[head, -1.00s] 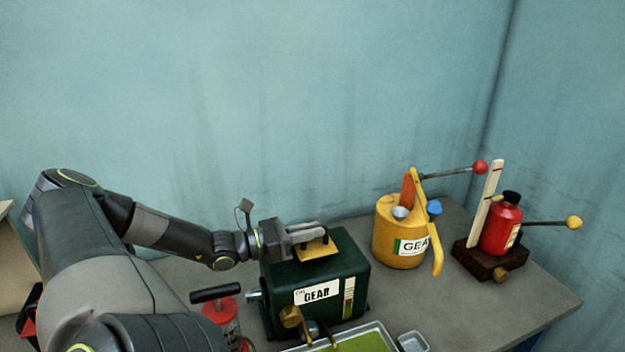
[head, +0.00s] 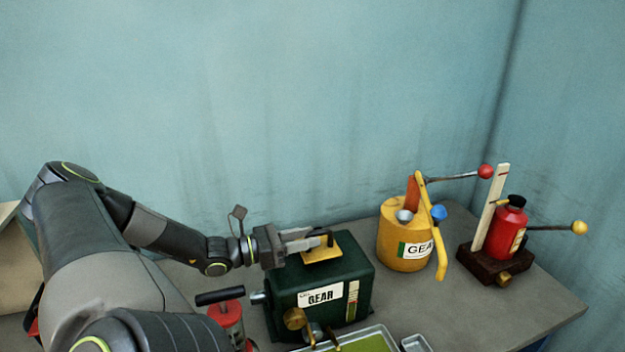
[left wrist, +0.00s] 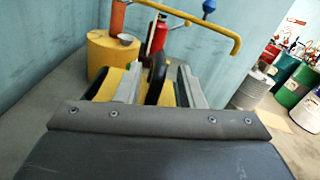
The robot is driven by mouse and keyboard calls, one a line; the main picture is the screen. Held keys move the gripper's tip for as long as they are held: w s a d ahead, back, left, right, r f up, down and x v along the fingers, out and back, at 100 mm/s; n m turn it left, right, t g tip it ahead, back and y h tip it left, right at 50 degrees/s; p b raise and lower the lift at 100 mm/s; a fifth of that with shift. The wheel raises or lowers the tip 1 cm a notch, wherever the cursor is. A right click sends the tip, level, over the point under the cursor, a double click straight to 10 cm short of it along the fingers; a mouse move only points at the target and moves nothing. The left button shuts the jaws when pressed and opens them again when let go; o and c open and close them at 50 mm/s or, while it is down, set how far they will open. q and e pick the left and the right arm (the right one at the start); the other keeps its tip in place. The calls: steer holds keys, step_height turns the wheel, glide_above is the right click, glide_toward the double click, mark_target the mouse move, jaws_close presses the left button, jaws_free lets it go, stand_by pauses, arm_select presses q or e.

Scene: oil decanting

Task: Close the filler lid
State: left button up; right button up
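The green gear-oil tank (head: 345,275) stands on the bench. The yellow filler lid (head: 322,255) lies roughly flat on its top; I cannot tell whether it is fully seated. It carries a black handle (head: 329,238). My left gripper (head: 310,241) is low over the lid. In the left wrist view its two fingers (left wrist: 160,88) stand apart, on either side of the black handle (left wrist: 157,74), with gaps showing. Yellow lid (left wrist: 167,95) shows between and beside the fingers. The fingers partly hide the lid. My right gripper is not in view.
A yellow gear can (head: 398,245) with a handle and a red bottle (head: 505,232) on a dark block stand to the right. A red pump (head: 228,315) is left of the tank. A green-bottomed tray (head: 395,337) lies in front. The wall is close behind.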

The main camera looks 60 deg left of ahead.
arm_select(q)
steer(key=shift+p+v, duration=0.5)
steer(key=shift+v, duration=2.05)
